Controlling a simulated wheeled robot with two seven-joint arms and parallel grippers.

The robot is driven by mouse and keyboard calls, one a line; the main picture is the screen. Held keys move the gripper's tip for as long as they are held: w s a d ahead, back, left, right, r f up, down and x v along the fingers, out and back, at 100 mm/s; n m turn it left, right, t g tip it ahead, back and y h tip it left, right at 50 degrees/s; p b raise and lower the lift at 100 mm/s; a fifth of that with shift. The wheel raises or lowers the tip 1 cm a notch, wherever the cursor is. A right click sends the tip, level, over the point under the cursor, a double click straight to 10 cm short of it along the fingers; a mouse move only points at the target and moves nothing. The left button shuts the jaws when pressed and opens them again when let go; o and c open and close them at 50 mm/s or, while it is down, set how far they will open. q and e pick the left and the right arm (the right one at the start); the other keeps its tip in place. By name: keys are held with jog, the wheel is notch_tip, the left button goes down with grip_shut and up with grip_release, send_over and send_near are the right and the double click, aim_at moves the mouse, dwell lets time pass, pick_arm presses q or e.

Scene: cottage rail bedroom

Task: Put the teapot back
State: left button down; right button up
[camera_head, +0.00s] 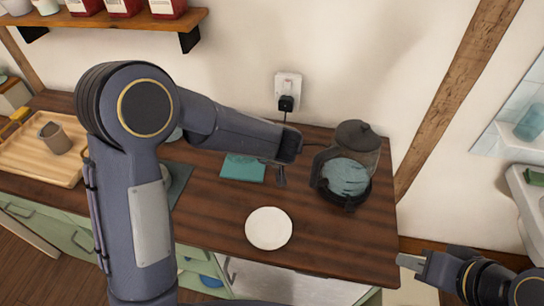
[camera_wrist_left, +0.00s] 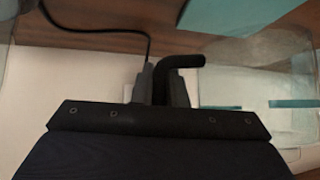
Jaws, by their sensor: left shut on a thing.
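The teapot (camera_head: 346,177) appears to be the clear glass pot with a dark lid (camera_head: 357,135) and bluish contents, at the right of the wooden counter. It stands at or over a black base (camera_head: 350,202); I cannot tell if it touches. My left gripper (camera_head: 282,168) is at its left side, partly hidden by my wrist. In the left wrist view my left gripper (camera_wrist_left: 163,85) is shut on a black bent handle (camera_wrist_left: 184,61), with clear glass beside it. My right gripper (camera_head: 408,262) is off the counter at the lower right; its finger gap does not show.
A white plate (camera_head: 269,228) lies at the counter's front. A teal cloth (camera_head: 243,167) lies left of the teapot. A cord runs from a wall socket (camera_head: 288,86) behind. A wooden tray (camera_head: 28,160) with a cup (camera_head: 55,138) is at far left. The front right counter is clear.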

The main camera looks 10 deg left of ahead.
pick_arm(q)
jog(key=shift+f+b, duration=0.9)
jog(key=shift+f, duration=1.7)
jog(key=shift+f, duration=0.15)
jog(key=c, duration=1.5)
grip_release()
jog(key=shift+o, duration=0.2)
